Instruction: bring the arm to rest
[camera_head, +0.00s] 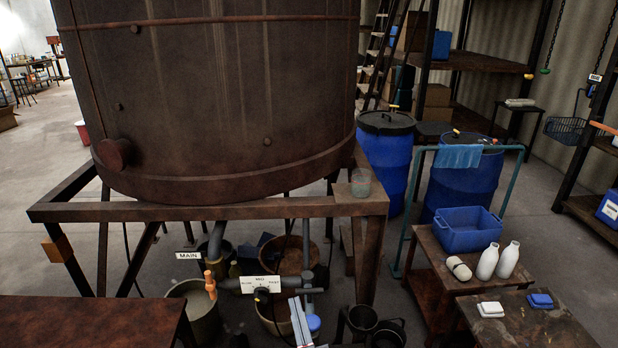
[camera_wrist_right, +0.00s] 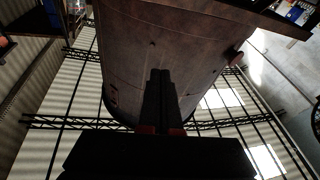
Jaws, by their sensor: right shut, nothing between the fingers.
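My right gripper (camera_head: 298,303) shows at the bottom middle of the head view, as two pale fingers side by side pointing up. It is in front of the pipes under the big rusty vat (camera_head: 210,100). In the right wrist view its dark fingers (camera_wrist_right: 160,75) lie together, shut with nothing between them, and the vat (camera_wrist_right: 190,45) rises behind them. The rest of the right arm is mostly out of the head view. My left gripper is not in view.
A rusty frame (camera_head: 200,212) carries the vat. A valve pipe with a white label (camera_head: 261,284) and buckets (camera_head: 200,312) are below it. A table (camera_head: 90,318) is at front left. Benches with a blue bin (camera_head: 468,230) and white bottles (camera_head: 508,260) are at right.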

